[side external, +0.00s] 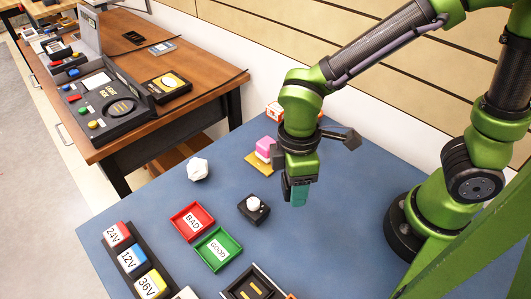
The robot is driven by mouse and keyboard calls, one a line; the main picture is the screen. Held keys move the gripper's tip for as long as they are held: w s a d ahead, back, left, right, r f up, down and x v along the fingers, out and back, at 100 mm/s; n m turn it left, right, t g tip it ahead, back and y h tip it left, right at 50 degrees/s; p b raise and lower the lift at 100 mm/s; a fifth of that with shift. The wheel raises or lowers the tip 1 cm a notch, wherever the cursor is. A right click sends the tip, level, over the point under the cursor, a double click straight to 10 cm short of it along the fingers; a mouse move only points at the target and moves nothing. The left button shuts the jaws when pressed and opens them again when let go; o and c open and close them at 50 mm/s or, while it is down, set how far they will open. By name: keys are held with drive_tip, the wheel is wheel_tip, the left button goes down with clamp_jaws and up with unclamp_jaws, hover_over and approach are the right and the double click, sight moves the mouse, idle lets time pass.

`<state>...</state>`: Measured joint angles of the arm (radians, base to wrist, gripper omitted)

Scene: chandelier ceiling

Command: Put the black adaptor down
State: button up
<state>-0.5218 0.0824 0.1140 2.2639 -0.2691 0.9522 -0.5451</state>
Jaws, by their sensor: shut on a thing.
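My gripper (296,192) points down above the blue table, right of the middle of the side external view. It is shut on a small dark thing, which I take to be the black adaptor (286,187). Its outline merges with the dark fingers, so its shape is mostly hidden. A teal patch shows at the fingertip. The gripper appears to be held above the tabletop, but the exact height is hard to tell.
A black box with a white knob (254,207) is left of the gripper. A red BAD tray (178,218) and green GOOD tray (203,252) lie farther left. The blue table (345,235) is clear right of the gripper.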

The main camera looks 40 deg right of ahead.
sight(288, 258)
drive_tip(key=s+a+n, duration=0.6)
drive_tip(key=a+n, duration=0.1)
drive_tip(key=a, duration=0.1)
drive_tip(key=shift+d+f, duration=0.15)
drive_tip(key=shift+f, duration=2)
drive_tip(key=shift+d+f, duration=0.15)
drive_tip(key=shift+f, duration=1.95)
drive_tip(key=shift+f, duration=0.15)
drive_tip(key=o, duration=1.1)
drive_tip(key=shift+c, duration=0.2)
